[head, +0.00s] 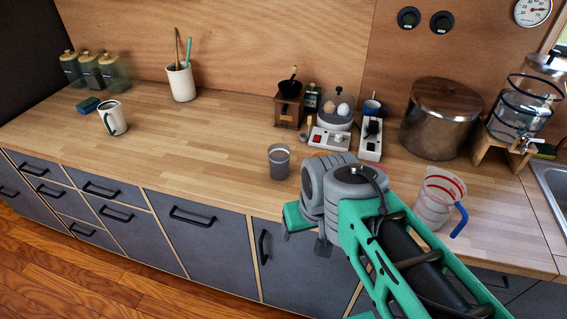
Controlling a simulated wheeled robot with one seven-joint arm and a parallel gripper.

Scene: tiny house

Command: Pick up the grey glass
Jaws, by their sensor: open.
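The grey glass (279,162) stands upright on the wooden counter, near its front edge, in the middle of the head view. My gripper (298,222) is at the end of my green and grey arm, to the lower right of the glass in the picture. It is open and appears apart from the glass. My arm's wrist hides much of the gripper, so its fingertips are hard to make out. Nothing shows between the jaws.
The wooden counter (190,138) is clear left of the glass. A measuring jug (434,200) stands right of my arm. A white mug (113,117) is far left.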

